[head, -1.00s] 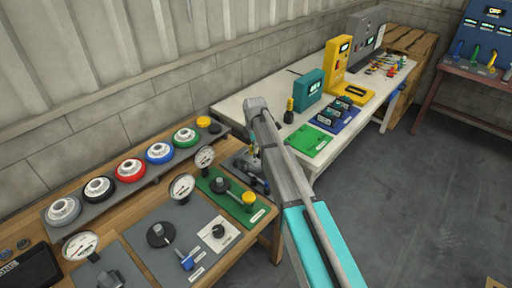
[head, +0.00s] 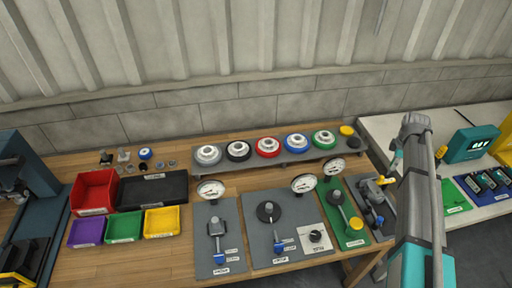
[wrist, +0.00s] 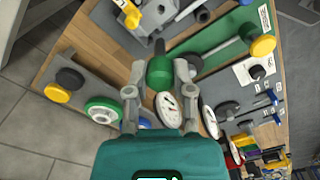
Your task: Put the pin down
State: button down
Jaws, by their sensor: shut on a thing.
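My gripper (wrist: 159,68) is shut on the pin (wrist: 159,72), which has a thick green grip between the two fingers in the wrist view. A narrower dark end points away from the gripper, towards a grey fixture (wrist: 152,16) with yellow parts. I cannot tell whether the pin touches anything there. In the head view my grey and teal arm reaches in at the right, over the right end of the wooden bench. It hides most of my gripper and the pin. A grey fixture (head: 372,190) on a dark plate stands just left of the arm.
The wooden bench (head: 150,262) has a rail of coloured round parts (head: 267,147), dial gauges and lever panels. Red (head: 93,191), purple, green and yellow bins stand at left. The white table (head: 376,127) with a teal instrument (head: 472,144) is at right. Some bare wood shows front left.

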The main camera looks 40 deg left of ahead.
jog(key=shift+r+p, duration=1.6)
jog(key=shift+r, duration=0.55)
jog(key=shift+s, duration=0.1)
